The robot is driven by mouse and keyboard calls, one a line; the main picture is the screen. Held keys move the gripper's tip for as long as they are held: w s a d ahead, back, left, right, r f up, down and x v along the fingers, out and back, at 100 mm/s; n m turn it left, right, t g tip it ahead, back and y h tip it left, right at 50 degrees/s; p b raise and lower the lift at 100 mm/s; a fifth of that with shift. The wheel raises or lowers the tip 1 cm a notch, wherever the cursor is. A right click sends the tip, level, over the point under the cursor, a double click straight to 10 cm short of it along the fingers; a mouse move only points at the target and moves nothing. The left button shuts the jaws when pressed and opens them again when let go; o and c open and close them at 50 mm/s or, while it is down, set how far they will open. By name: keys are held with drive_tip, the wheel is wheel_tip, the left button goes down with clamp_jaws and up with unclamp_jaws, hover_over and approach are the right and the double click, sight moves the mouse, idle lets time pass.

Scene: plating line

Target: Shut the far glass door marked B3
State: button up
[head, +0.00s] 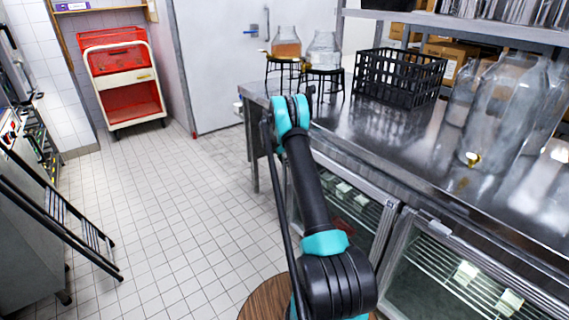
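Under the steel counter is a row of glass-fronted bays. The far glass-fronted bay (367,224) is partly hidden behind my arm. White items on wire shelves show inside it, and a small reddish mark shows low on it. I cannot read a B3 marking, and I cannot tell whether its door is open or shut. A nearer glass door (430,270) with a grey frame is at the lower right, with a light tag or catch at its top. My arm rises from the bottom middle in front of the far bay. My gripper is not visible.
The steel counter (400,150) holds a black crate (399,78), glass dispensers (505,110) and jars on black stands. A red cart (122,80) stands at the back left. A black railed rack (60,215) juts in at left. The tiled floor between is clear.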

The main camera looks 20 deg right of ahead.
drive_tip(key=shift+w+d+r, duration=0.1)
drive_tip(key=shift+d+r, duration=0.05)
drive_tip(key=shift+d, duration=0.2)
drive_tip(key=v, duration=1.2)
drive_tip(key=shift+a, duration=0.35)
